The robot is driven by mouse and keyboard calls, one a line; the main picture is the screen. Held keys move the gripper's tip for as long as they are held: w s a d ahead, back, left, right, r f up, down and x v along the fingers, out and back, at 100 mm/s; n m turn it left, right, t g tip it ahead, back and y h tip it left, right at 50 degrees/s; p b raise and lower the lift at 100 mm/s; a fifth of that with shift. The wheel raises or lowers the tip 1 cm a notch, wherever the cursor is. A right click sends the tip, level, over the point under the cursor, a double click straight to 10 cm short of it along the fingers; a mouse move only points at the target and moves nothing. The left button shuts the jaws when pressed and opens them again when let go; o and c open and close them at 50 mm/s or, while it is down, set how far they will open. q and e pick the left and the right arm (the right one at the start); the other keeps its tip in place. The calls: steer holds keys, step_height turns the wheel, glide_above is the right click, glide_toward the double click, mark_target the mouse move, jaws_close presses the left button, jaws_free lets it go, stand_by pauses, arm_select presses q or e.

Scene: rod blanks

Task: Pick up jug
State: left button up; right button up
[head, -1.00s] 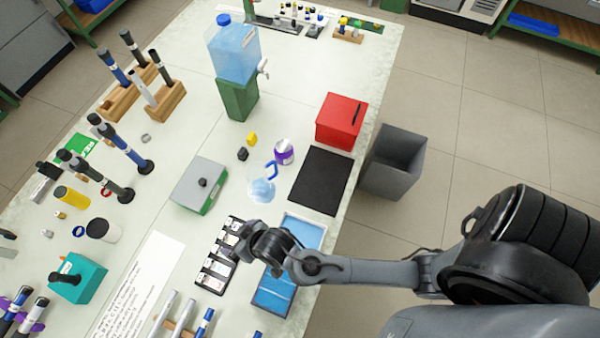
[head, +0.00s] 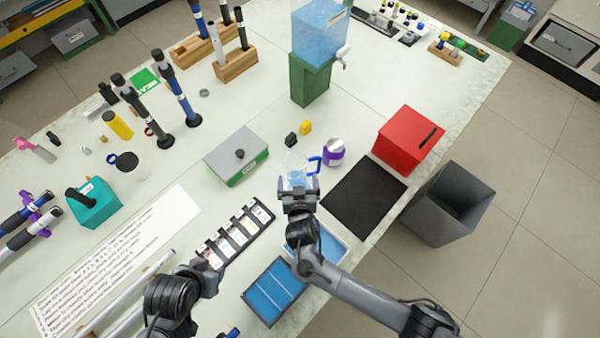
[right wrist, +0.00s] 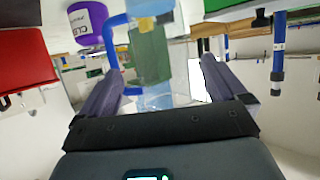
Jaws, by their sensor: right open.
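The jug (head: 296,164) is clear with a blue handle (head: 315,164) on its right side, and stands upright on the pale bench. My right gripper (head: 298,184) is at the near side of the jug in the head view, pointing at it. In the right wrist view the see-through jug (right wrist: 152,62) shows between and beyond the two open fingers (right wrist: 160,90), its blue handle near the left finger. I cannot tell whether the fingers touch it. My left arm shows at the bottom of the head view; its gripper (head: 207,281) is unclear there.
A grey-lidded box (head: 237,156) is left, a black mat (head: 363,197) right, a blue tray (head: 273,291) in front. A red box (head: 408,140) stands farther right.

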steer(key=x, duration=0.6)
steer(key=shift+s+f, duration=0.1)
steer(key=shift+f, duration=0.1)
steer(key=shift+c, duration=0.3)
steer(key=c, duration=1.2)
